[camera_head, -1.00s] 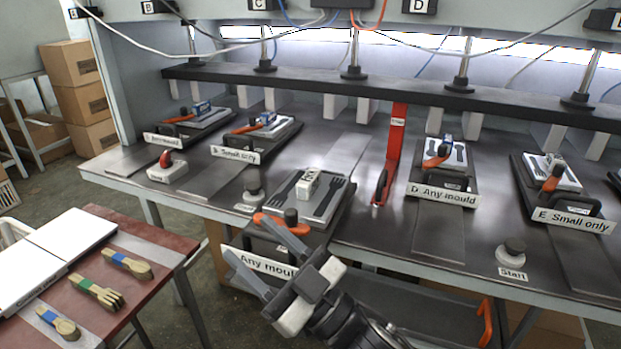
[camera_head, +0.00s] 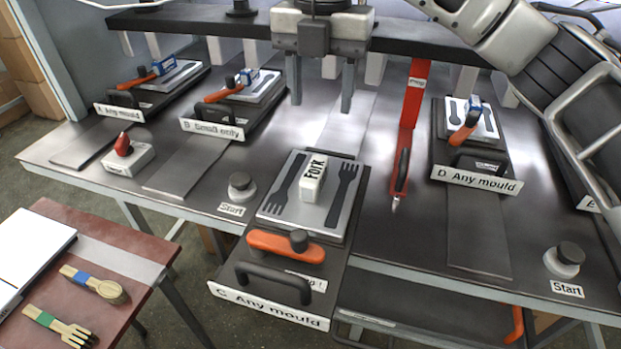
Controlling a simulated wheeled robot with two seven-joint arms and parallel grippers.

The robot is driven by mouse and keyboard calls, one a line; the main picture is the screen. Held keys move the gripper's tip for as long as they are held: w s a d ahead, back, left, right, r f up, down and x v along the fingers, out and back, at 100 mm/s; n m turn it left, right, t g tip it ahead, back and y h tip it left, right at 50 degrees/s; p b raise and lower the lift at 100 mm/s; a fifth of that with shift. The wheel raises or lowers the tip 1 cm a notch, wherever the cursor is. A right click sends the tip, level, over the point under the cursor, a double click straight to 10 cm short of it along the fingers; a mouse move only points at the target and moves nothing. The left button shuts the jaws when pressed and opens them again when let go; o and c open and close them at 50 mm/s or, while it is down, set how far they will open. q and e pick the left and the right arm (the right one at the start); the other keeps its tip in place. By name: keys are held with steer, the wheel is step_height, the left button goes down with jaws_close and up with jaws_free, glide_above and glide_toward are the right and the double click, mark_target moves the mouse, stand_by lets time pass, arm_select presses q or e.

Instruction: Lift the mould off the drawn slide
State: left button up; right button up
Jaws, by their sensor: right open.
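The drawn slide (camera_head: 338,262), labelled "C Any mould", sticks out past the front edge of the bench. The orange clamp lever (camera_head: 285,247) lies across the slide in front of the mould, clear of the block. My right gripper (camera_head: 322,98) is open and empty, fingers pointing down. It appears beyond the mould and apart from it. My left gripper is out of view.
A black handle (camera_head: 273,284) is at the slide's front. Start buttons (camera_head: 242,186) (camera_head: 565,259) stand on the bench. A red upright bar (camera_head: 411,108) is right of the mould. Slides D (camera_head: 475,180) and B (camera_head: 212,129) flank it. A red side table (camera_head: 120,275) holds wooden cutlery.

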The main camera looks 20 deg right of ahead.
glide_toward(314, 168)
steer(key=f, duration=0.3)
steer(key=s+f, duration=0.1)
steer(key=f, duration=0.1)
steer(key=shift+d+b, duration=0.25)
steer(key=shift+b, duration=0.1)
steer(key=shift+w+a+f+p, duration=0.1)
steer(key=shift+f+p, duration=0.05)
steer(key=shift+f, duration=0.8)
steer(key=shift+w+a+f+p, duration=0.1)
steer(key=shift+w+f, duration=0.05)
steer(key=shift+f, duration=0.85)
steer(key=shift+w+a+f+p, duration=0.1)
steer(key=shift+f+p, duration=0.05)
steer(key=shift+f, duration=0.8)
jaws_close()
steer(key=shift+r, duration=0.1)
steer(key=shift+w+r, duration=0.1)
